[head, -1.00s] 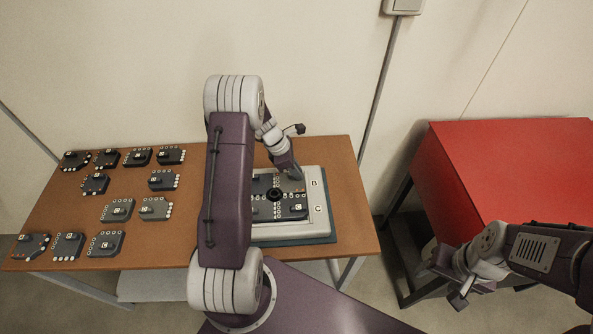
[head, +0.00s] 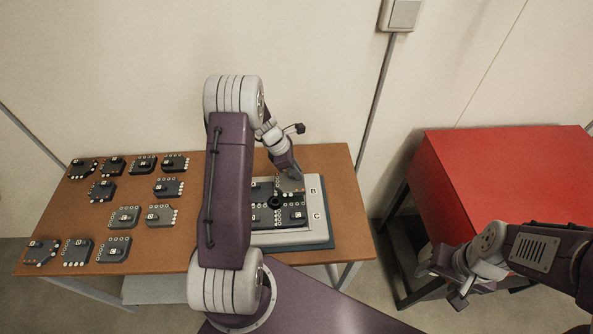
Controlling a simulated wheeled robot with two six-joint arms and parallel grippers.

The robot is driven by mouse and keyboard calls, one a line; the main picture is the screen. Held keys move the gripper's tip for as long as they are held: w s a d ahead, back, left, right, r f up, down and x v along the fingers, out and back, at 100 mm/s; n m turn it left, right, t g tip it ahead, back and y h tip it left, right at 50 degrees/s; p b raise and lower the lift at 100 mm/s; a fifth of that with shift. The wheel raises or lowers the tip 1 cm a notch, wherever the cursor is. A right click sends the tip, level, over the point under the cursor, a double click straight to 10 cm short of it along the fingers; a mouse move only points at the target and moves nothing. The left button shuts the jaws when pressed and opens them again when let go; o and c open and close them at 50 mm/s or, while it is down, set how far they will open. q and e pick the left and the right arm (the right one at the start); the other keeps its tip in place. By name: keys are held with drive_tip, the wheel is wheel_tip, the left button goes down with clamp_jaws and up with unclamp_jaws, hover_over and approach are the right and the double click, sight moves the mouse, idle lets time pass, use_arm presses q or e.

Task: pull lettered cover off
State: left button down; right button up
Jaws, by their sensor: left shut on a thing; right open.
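A pale base plate (head: 318,222) with the letters B and C along its right edge lies on the right part of the brown table. Dark lettered covers sit in it around a black round hub (head: 275,202). One of these covers (head: 297,215) is at the front right, beside the C. My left gripper (head: 291,177) points down at the back right, beside the B, shut on a dark cover mostly hidden by the fingers. I cannot tell whether that cover is lifted. My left arm hides the plate's left side. My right gripper (head: 448,283) is open and empty at the lower right.
Several loose dark lettered pieces (head: 117,249) lie on the left part of the brown table (head: 195,254). A red-topped table (head: 500,170) stands at the right with a clear top. A wall is close behind both.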

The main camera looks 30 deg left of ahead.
wheel_tip(320, 180, up, 12)
drive_tip(key=p, duration=1)
drive_tip(key=shift+f+p, duration=0.25)
drive_tip(key=shift+p, duration=0.1)
